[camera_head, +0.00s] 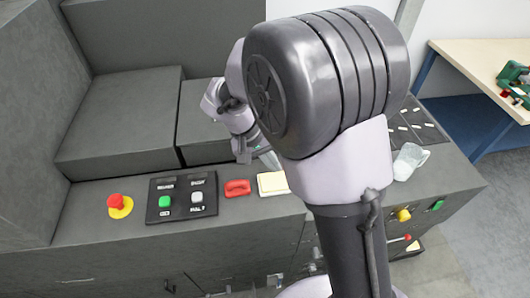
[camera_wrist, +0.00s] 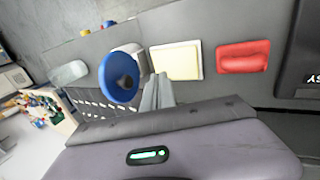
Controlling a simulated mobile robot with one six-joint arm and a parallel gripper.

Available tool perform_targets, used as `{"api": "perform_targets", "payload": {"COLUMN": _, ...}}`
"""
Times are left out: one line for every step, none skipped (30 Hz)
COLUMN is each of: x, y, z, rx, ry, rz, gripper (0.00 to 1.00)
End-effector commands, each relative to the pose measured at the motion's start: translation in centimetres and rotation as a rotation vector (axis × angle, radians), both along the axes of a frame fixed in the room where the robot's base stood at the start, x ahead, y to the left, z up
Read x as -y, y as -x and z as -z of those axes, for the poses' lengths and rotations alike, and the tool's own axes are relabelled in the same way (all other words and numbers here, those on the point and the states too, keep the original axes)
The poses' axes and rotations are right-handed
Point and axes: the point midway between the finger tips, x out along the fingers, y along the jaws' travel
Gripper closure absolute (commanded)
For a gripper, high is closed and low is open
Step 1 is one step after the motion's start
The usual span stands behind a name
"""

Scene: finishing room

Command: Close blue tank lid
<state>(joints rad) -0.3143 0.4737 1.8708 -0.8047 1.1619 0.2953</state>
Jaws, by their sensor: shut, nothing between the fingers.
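The blue lid (camera_wrist: 118,76) shows in the wrist view as a round blue disc with a darker inner face. It stands tilted up, beside a whitish body (camera_wrist: 135,52) partly hidden behind it. My gripper (camera_wrist: 157,88) is shut and empty, its fingertips just right of the blue lid in the picture. I cannot tell whether they touch it. In the head view my gripper (camera_head: 266,158) is low over the console, near the cream square. The blue lid is not visible there; my arm covers much of that area.
A cream square (camera_head: 272,184), a red handle (camera_head: 237,188), a button panel (camera_head: 181,198) and a red emergency button (camera_head: 117,203) line the grey console's front. A clear container (camera_head: 408,161) stands right of my arm. Tall grey housings (camera_head: 120,118) rise behind at left.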

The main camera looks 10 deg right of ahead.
Motion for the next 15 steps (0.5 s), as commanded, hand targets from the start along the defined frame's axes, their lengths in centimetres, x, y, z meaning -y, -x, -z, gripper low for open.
{"api": "perform_targets", "payload": {"x": 0.7, "y": 0.0, "z": 0.4, "rx": 0.000, "ry": 0.000, "rz": 0.002, "gripper": 1.00}}
{"api": "perform_targets", "payload": {"x": 1.3, "y": 0.0, "z": 0.2, "rx": 0.002, "ry": -0.001, "rz": 0.004, "gripper": 1.00}}
{"api": "perform_targets", "payload": {"x": 2.0, "y": 0.0, "z": 0.0, "rx": 0.002, "ry": -0.001, "rz": 0.004, "gripper": 1.00}}
{"api": "perform_targets", "payload": {"x": 2.4, "y": 0.0, "z": -0.1, "rx": 0.002, "ry": -0.001, "rz": 0.001, "gripper": 1.00}}
{"api": "perform_targets", "payload": {"x": 2.8, "y": 0.0, "z": -0.1, "rx": 0.002, "ry": -0.001, "rz": 0.001, "gripper": 1.00}}
{"api": "perform_targets", "payload": {"x": 3.2, "y": 0.0, "z": -0.2, "rx": 0.002, "ry": -0.001, "rz": 0.001, "gripper": 1.00}}
{"api": "perform_targets", "payload": {"x": 3.4, "y": 0.0, "z": -0.2, "rx": 0.002, "ry": -0.001, "rz": 0.001, "gripper": 1.00}}
{"api": "perform_targets", "payload": {"x": 3.6, "y": 0.0, "z": -0.2, "rx": 0.001, "ry": -0.001, "rz": 0.001, "gripper": 1.00}}
{"api": "perform_targets", "payload": {"x": 3.8, "y": 0.0, "z": -0.2, "rx": 0.001, "ry": -0.001, "rz": 0.000, "gripper": 1.00}}
{"api": "perform_targets", "payload": {"x": 4.0, "y": 0.0, "z": -0.3, "rx": 0.000, "ry": -0.001, "rz": -0.001, "gripper": 1.00}}
{"api": "perform_targets", "payload": {"x": 4.0, "y": 0.0, "z": -0.3, "rx": 0.000, "ry": -0.001, "rz": -0.001, "gripper": 1.00}}
{"api": "perform_targets", "payload": {"x": 4.1, "y": 0.0, "z": -0.3, "rx": 0.000, "ry": -0.001, "rz": -0.001, "gripper": 1.00}}
{"api": "perform_targets", "payload": {"x": 4.1, "y": 0.0, "z": -0.3, "rx": 0.000, "ry": -0.001, "rz": -0.001, "gripper": 1.00}}
{"api": "perform_targets", "payload": {"x": 4.1, "y": 0.0, "z": -0.3, "rx": 0.000, "ry": -0.001, "rz": -0.001, "gripper": 1.00}}
{"api": "perform_targets", "payload": {"x": 4.1, "y": 0.0, "z": -0.3, "rx": 0.000, "ry": -0.001, "rz": -0.001, "gripper": 1.00}}
